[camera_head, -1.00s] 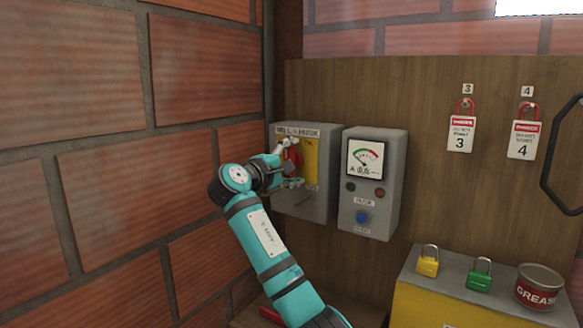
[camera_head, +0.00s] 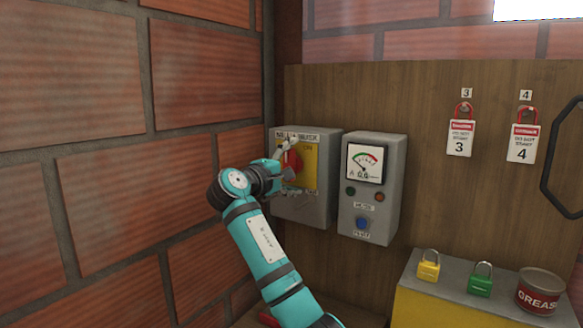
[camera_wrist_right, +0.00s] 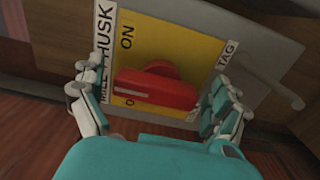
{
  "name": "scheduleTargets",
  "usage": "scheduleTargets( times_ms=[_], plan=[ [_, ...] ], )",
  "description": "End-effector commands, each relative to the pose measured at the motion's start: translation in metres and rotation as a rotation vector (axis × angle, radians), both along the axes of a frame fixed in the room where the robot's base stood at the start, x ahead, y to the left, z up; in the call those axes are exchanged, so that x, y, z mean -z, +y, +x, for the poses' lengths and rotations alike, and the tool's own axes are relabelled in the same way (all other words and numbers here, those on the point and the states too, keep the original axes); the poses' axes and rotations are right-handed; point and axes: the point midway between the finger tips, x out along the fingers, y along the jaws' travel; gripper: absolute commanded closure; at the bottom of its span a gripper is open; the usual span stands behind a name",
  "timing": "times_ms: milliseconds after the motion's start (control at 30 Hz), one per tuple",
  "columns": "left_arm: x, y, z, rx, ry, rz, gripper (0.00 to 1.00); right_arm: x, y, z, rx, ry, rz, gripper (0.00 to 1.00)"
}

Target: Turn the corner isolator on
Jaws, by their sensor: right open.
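The corner isolator is a grey box (camera_head: 310,210) on the wooden board, beside the brick corner. It has a yellow plate (camera_head: 310,175) and a red rotary handle (camera_head: 292,163). In the right wrist view the red handle (camera_wrist_right: 155,92) lies across the yellow plate (camera_wrist_right: 185,45). Its white mark points left, toward a mostly hidden label starting with "O"; "ON" shows above it. My right gripper (camera_head: 284,162) is open in front of the handle. In the wrist view its fingers (camera_wrist_right: 158,85) stand on both sides of the handle, apparently apart from it. My left gripper is out of view.
A grey meter box (camera_head: 370,205) with a gauge and blue button stands just right of the isolator. A brick wall (camera_head: 110,200) is close on the left. Padlocks (camera_head: 428,266) and a grease tin (camera_head: 540,290) stand on a cabinet at the lower right.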

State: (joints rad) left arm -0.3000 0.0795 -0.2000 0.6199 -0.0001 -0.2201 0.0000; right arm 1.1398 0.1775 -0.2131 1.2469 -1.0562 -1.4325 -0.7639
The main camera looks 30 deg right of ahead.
Motion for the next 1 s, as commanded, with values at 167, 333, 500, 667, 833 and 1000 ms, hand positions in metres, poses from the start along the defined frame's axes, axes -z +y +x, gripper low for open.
scheduleTargets(
  times_ms=[167,333,500,667,833,1000],
  plan=[
    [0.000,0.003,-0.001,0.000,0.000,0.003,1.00,-0.001,0.004,-0.001,-0.001,0.000,-0.001,0.00],
    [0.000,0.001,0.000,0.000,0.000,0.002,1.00,0.000,0.026,-0.010,-0.003,-0.001,0.000,0.00],
    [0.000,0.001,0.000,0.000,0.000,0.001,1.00,0.000,0.061,-0.024,-0.004,-0.001,0.000,0.00],
    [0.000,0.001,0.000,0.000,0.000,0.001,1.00,0.000,0.089,-0.036,-0.003,-0.001,0.000,0.00],
    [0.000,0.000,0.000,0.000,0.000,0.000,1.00,0.000,0.107,-0.044,-0.002,0.000,-0.001,0.00],
    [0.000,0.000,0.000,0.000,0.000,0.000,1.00,0.000,0.111,-0.046,0.000,0.001,0.001,0.00]
  ],
)
